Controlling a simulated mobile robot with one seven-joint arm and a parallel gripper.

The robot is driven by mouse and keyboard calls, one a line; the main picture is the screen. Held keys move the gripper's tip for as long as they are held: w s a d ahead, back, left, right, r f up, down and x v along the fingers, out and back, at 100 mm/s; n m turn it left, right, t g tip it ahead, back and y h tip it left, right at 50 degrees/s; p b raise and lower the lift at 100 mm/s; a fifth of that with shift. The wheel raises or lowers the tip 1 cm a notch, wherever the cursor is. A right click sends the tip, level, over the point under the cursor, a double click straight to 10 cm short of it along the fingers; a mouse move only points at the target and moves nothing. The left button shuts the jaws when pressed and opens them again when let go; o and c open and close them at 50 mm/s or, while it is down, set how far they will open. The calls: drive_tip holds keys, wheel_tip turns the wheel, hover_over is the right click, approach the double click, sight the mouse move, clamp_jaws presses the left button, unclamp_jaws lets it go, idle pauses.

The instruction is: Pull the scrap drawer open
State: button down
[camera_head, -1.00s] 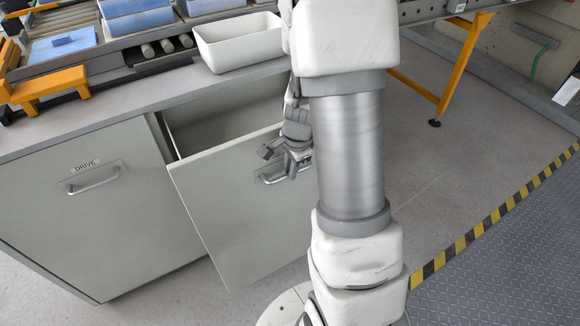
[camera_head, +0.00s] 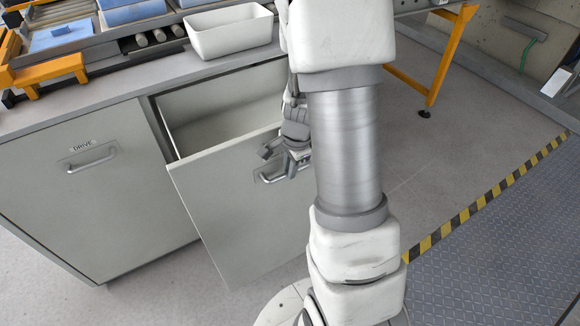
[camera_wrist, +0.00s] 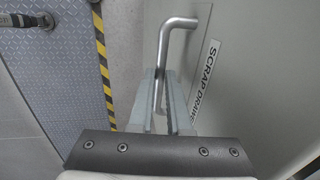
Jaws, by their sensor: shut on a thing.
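The scrap drawer (camera_head: 225,205) stands pulled out from the grey cabinet, with its open inside showing behind the front panel. Its bar handle (camera_head: 268,177) is partly covered by my gripper (camera_head: 290,166). In the wrist view, the metal handle (camera_wrist: 178,24) runs down between the two fingers of my gripper (camera_wrist: 166,95), which are shut on it. The label "SCRAP DRAWER" (camera_wrist: 205,75) is on the drawer front beside the handle, its end cut off by a finger or the gripper body. My arm hides the right edge of the drawer front.
A closed cabinet door marked "DRIVE" (camera_head: 90,185) is left of the drawer. A white bin (camera_head: 228,32) stands on the countertop above. A yellow-black floor stripe (camera_head: 490,195) and an orange table leg (camera_head: 450,55) are at right. Floor in front of the drawer looks clear.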

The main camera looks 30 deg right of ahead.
drive_tip(key=shift+s, duration=0.3)
drive_tip(key=c, duration=0.9)
unclamp_jaws()
drive_tip(key=shift+o, duration=0.2)
drive_tip(key=s+r+p, duration=0.3)
drive_tip(key=r+p, duration=0.4)
drive_tip(key=r, duration=1)
drive_tip(key=shift+s, duration=0.2)
